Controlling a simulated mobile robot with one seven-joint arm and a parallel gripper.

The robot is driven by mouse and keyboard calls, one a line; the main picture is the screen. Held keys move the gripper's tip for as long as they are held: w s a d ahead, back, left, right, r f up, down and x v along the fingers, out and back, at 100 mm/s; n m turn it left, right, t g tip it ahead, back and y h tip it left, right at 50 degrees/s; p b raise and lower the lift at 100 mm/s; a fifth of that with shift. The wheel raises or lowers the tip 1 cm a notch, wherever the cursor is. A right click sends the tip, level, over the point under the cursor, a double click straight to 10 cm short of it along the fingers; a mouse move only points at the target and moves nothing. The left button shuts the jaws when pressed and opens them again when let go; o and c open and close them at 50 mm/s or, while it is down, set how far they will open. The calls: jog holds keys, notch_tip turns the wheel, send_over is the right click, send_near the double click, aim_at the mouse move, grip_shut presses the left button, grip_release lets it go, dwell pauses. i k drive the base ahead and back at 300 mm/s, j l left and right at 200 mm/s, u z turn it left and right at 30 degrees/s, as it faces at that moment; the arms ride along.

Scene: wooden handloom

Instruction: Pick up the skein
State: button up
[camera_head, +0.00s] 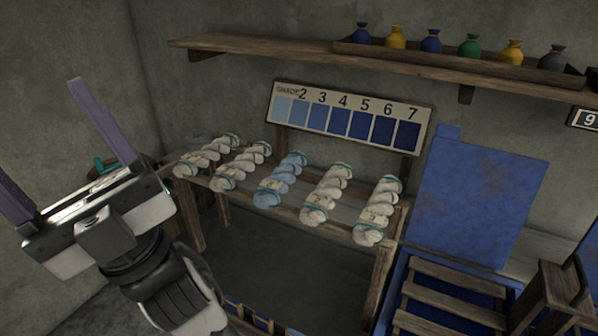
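Several twisted skeins lie in a row on a wooden stand (379,286) in the middle of the view. One is light blue, the middle skein (281,180). The others are off-white: the far left skein (207,156), the second skein (241,166), the fourth skein (326,195) and the far right skein (377,211). They have teal ties and small tags, too small to read. My gripper (40,133) is at the left, its two purple fingers wide apart with nothing between them. It is apart from all the skeins.
A blue panel (480,195) and wooden slats (455,298) stand at the right. A 9 sign (585,118) is at the right edge.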

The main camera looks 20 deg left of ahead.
aim_at(267, 196)
jog(key=u, duration=0.7)
jog(key=i+j+z, duration=0.25)
jog(key=j, duration=0.45)
jog(key=j+z, duration=0.25)
jog(key=j, duration=0.4)
jog(key=i+j+z, duration=0.2)
jog(key=j, duration=0.55)
jog(key=i+j+z, duration=0.2)
jog(key=i+j, duration=0.2)
jog(key=j, duration=0.15)
